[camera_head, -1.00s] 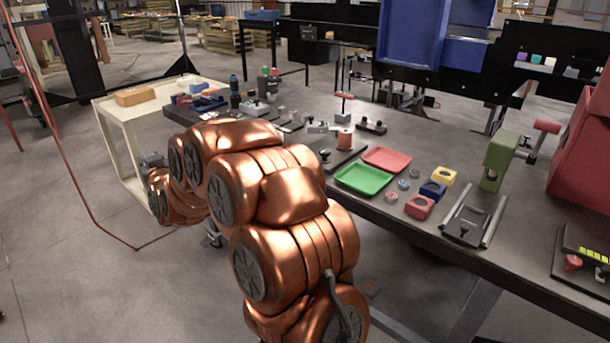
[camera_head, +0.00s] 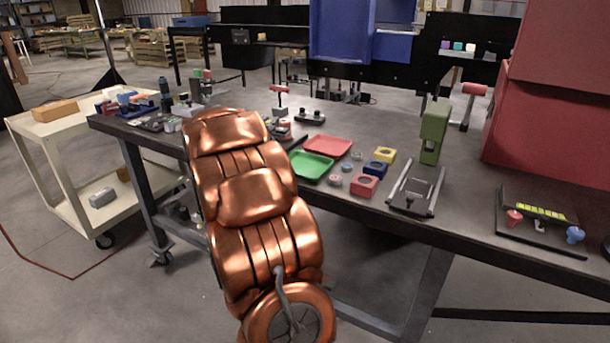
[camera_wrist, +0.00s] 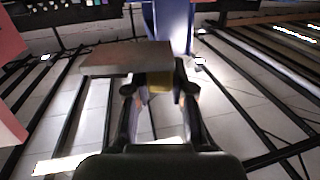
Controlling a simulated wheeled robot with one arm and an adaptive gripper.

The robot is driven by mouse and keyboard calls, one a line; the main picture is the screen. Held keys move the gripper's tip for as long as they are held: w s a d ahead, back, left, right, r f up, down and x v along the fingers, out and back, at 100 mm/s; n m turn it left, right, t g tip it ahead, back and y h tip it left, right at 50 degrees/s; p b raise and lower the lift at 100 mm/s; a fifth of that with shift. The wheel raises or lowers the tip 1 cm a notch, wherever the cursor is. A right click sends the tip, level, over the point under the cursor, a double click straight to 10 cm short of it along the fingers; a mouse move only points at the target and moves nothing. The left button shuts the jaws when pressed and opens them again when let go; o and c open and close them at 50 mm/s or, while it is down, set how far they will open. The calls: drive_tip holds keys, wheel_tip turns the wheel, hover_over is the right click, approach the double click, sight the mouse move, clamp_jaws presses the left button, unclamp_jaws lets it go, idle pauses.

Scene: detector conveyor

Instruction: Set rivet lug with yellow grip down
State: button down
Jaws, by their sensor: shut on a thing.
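In the wrist view my gripper (camera_wrist: 157,98) is shut on the rivet lug's yellow grip (camera_wrist: 160,82), which shows between the two dark fingers. A flat brownish-grey slab (camera_wrist: 125,58) sits just beyond the fingers and appears to be part of the held lug; it reaches further to the left than to the right. In the head view my copper arm hides the gripper and the lug.
The dark worktable (camera_head: 465,190) holds a green tray (camera_head: 310,165), a red tray (camera_head: 328,145), red, blue and yellow blocks (camera_head: 363,186), a sliding fixture (camera_head: 415,190) and a green press (camera_head: 434,132). A black panel (camera_head: 540,222) lies at right. A cream cart (camera_head: 80,130) stands left.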

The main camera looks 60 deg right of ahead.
sight(297, 167)
drive_tip(key=s+d+f+m+g+b, duration=0.1)
drive_tip(key=s+d+f+m+g, duration=0.15)
drive_tip(key=s+d, duration=0.35)
drive_tip(key=shift+g+h, duration=0.3)
drive_tip(key=shift+g, duration=0.05)
drive_tip(key=f, duration=0.3)
drive_tip(key=a+f, duration=0.1)
drive_tip(key=f, duration=0.1)
drive_tip(key=s+f, duration=0.1)
drive_tip(key=f, duration=0.2)
drive_tip(key=shift+a+f+b, duration=0.15)
drive_tip(key=shift+f+b, duration=0.2)
drive_tip(key=shift+f, duration=0.2)
drive_tip(key=c, duration=1)
unclamp_jaws()
drive_tip(key=shift+r, duration=0.25)
drive_tip(key=shift+a, duration=0.4)
drive_tip(key=a, duration=1.1)
drive_tip(key=shift+s+r+b, duration=0.25)
drive_tip(key=shift+s+b, duration=0.1)
